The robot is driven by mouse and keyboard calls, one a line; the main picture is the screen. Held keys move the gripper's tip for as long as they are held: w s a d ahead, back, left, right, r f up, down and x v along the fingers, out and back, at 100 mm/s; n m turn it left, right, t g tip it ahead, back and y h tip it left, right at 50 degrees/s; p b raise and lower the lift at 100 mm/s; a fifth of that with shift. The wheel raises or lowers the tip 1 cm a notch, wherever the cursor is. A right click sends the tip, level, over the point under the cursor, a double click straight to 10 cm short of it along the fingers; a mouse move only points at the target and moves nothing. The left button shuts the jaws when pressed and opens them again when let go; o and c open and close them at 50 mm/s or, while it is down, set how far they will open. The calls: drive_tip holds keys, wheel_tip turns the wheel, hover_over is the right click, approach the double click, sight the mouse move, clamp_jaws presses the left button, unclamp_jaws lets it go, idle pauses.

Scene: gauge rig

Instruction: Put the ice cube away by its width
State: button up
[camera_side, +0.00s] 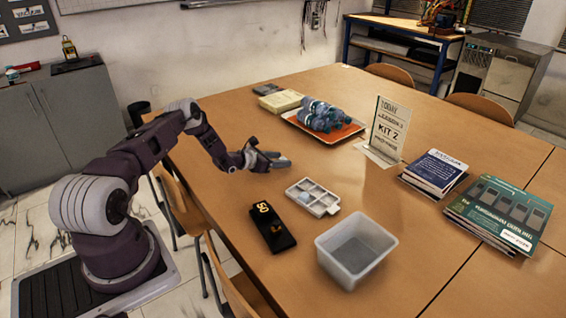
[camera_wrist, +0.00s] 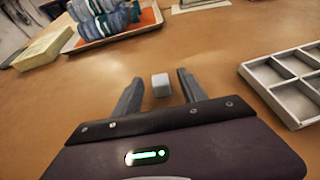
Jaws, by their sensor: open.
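The ice cube (camera_wrist: 160,84) is a small pale grey block. In the wrist view it sits between the fingertips of my gripper (camera_wrist: 159,80), with a gap on each side. My gripper (camera_side: 276,160) is open and low over the table in the side view, where I cannot make out the cube. A white compartment tray (camera_side: 325,205) lies to its right, with a pale bluish thing in one compartment; part of it shows in the wrist view (camera_wrist: 272,88). A black gauge (camera_side: 272,227) with lit yellow characters lies nearer the camera. I cannot read them surely.
A translucent bin (camera_side: 355,250) stands in front of the tray. Books (camera_side: 500,213) lie at the right. Table between gripper and orange tray is clear.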

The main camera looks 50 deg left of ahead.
sight(283, 158)
drive_tip(key=shift+x, duration=0.95)
clamp_jaws()
wheel_tip(283, 158, up, 8)
drive_tip(key=shift+r, duration=0.1)
drive_tip(key=s+d+r+m+g+h, duration=0.1)
drive_tip(key=s+d+r+m+h, duration=0.2)
drive_tip(key=d, duration=0.7)
drive_tip(key=s+d+r+m+g+h, duration=0.2)
drive_tip(key=s+d+r+m+h, duration=0.2)
drive_tip(key=s+d+r, duration=0.3)
drive_tip(key=s+d+r+m+g+h, duration=0.2)
drive_tip(key=s+d+r, duration=0.3)
drive_tip(key=s+d, duration=0.4)
drive_tip(key=d+m+h, duration=0.1)
drive_tip(key=d, duration=0.4)
drive_tip(key=shift+s+d+r+h, duration=0.15)
drive_tip(key=shift+s+r+h, duration=0.1)
drive_tip(key=shift+h, duration=0.05)
